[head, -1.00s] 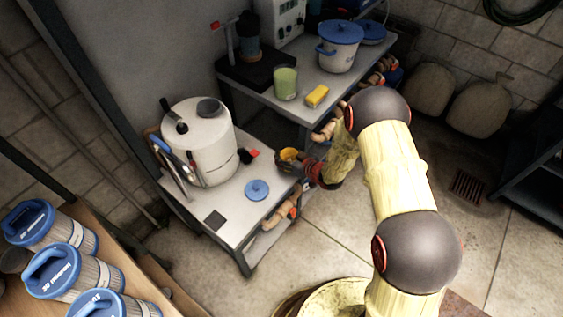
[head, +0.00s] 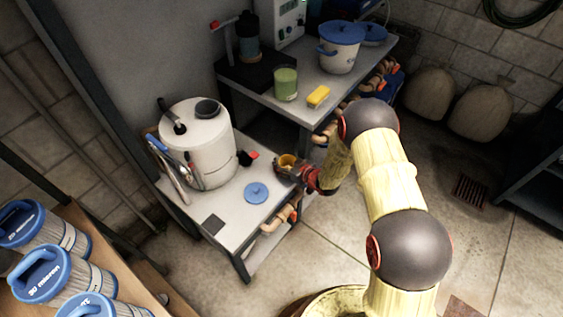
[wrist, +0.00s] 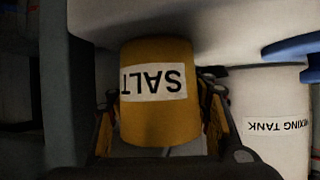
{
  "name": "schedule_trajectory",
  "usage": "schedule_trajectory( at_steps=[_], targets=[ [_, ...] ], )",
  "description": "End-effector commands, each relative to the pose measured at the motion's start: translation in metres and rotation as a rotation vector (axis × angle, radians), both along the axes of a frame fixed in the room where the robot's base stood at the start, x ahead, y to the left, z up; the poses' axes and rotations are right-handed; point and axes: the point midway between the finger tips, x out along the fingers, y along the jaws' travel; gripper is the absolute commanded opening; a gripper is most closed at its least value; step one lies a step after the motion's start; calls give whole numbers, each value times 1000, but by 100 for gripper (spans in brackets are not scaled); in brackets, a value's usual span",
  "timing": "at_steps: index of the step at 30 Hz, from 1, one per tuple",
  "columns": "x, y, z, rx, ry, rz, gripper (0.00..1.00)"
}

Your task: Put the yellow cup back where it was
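The yellow cup (wrist: 160,110), labelled SALT, fills the middle of the wrist view, its lettering upside down in the picture. In the head view the cup (head: 287,160) shows small at the right edge of the low bench (head: 238,222). My gripper (head: 299,172) reaches it from the right. Its fingers lie along both sides of the cup and look shut on it; the left contact is dark and hard to see. The cup is at or just above the bench top; I cannot tell if it touches.
On the low bench stand the white mixing tank (head: 200,140), a blue lid (head: 256,192) and a dark square (head: 213,224). Blue-capped filters (head: 45,275) stand at lower left.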

Motion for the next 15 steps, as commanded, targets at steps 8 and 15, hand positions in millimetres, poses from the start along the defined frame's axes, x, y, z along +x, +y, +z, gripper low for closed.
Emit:
schedule_trajectory(
  at_steps=[8, 15],
  targets=[
    [0, 0, 0, 0, 0, 0, 56],
    [0, 0, 1, 0, 0, 0, 56]
  ],
)
